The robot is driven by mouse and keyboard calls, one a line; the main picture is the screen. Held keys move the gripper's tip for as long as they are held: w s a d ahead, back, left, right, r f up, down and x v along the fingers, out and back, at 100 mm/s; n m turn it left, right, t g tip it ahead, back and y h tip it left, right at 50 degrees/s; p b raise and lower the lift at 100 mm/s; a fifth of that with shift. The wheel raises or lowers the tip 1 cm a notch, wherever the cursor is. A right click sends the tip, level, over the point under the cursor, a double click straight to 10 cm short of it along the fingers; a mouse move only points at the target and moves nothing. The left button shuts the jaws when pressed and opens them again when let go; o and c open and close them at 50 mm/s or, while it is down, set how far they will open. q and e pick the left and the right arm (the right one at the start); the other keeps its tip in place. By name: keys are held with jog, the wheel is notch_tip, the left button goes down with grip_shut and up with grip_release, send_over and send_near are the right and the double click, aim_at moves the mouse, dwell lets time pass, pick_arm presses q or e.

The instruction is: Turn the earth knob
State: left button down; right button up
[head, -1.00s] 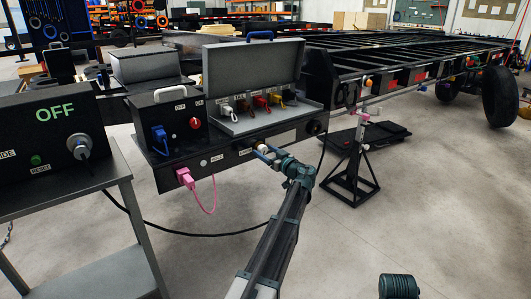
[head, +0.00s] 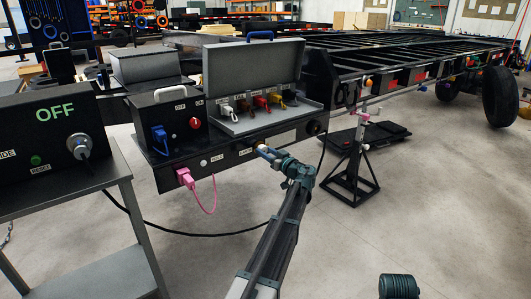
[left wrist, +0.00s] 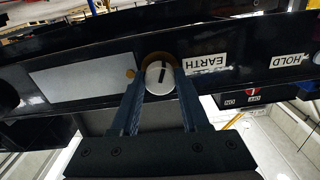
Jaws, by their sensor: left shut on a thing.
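The earth knob (left wrist: 158,77) is round and white with a dark mark, in a brown ring on the black panel. In the left wrist view the EARTH label (left wrist: 206,62) is upside down beside it. My left gripper (left wrist: 160,84) has one finger on each side of the knob and is shut on it. In the head view my left gripper (head: 266,151) meets the panel's front right of the EARTH label and largely hides the knob. My right gripper's fingers are not in view.
A pink plug (head: 186,178) with its cable hangs left on the same panel. The open grey box (head: 240,125) with coloured clamps sits above. A control box reading OFF (head: 55,112) stands on a table at left. A black jack stand (head: 355,175) is to the right.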

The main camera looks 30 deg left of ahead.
pick_arm(q)
jog(key=m, duration=2)
jog(key=shift+m, duration=0.3)
jog(key=m, duration=0.3)
jog(key=shift+m, duration=0.3)
jog(key=m, duration=0.3)
jog(key=shift+m, duration=2.1)
jog(key=shift+s, duration=0.1)
